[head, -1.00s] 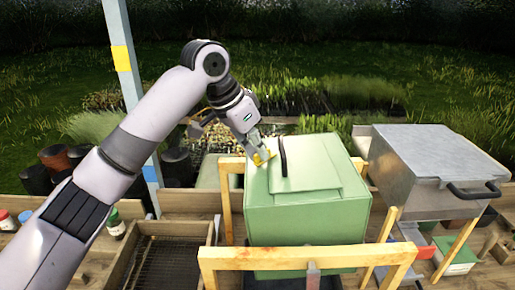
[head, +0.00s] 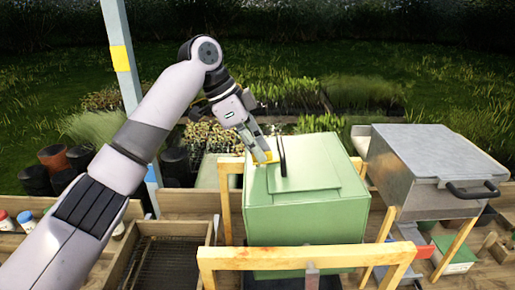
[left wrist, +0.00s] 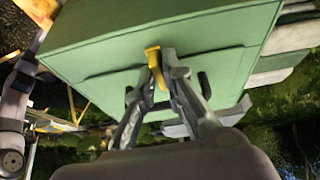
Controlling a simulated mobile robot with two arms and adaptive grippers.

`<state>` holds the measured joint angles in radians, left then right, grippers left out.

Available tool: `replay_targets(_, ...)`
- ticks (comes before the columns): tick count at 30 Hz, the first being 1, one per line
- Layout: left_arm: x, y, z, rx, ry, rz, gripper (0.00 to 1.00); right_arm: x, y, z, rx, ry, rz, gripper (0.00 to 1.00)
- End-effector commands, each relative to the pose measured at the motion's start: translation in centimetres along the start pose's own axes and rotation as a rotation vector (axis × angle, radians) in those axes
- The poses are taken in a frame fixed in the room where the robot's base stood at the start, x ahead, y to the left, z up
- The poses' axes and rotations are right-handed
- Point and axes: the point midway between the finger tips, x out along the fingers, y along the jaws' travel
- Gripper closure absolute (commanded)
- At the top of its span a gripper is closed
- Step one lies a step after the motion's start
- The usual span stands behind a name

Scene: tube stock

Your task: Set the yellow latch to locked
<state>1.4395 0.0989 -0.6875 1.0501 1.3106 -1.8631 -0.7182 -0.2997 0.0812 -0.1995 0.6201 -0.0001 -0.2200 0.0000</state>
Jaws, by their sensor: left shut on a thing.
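The yellow latch (head: 262,157) sits on top of the green box (head: 305,218), beside a black handle (head: 283,157). It also shows in the left wrist view (left wrist: 154,62), against the green surface and between the fingers. My left gripper (head: 259,152) comes down from above and is shut on the latch. In the left wrist view the fingertips (left wrist: 161,58) close around the latch's upright part. The fingers partly hide the latch in the head view. My right gripper is not in view.
A wooden frame (head: 305,257) surrounds the green box. A grey metal box (head: 440,160) with a black handle stands to its right. A blue-grey post (head: 122,65) rises behind my left arm. Dark pots (head: 55,158) and small jars (head: 26,218) are at the left.

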Motion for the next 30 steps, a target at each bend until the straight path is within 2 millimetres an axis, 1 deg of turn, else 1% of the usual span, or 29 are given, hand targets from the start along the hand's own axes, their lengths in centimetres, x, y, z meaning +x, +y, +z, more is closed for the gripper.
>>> replay_targets(18,-0.01,0.05,-0.01,0.019,-0.001,0.009,1.00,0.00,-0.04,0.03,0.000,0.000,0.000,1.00)
replay_targets(19,0.00,0.05,0.00,0.018,-0.001,0.009,0.88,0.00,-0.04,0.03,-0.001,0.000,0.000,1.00)
replay_targets(26,0.01,0.03,0.01,0.018,-0.001,0.008,0.73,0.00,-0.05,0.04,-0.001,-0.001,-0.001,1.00)
replay_targets(30,0.01,0.02,0.02,0.018,-0.001,0.008,0.72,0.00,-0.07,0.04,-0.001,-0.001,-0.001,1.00)
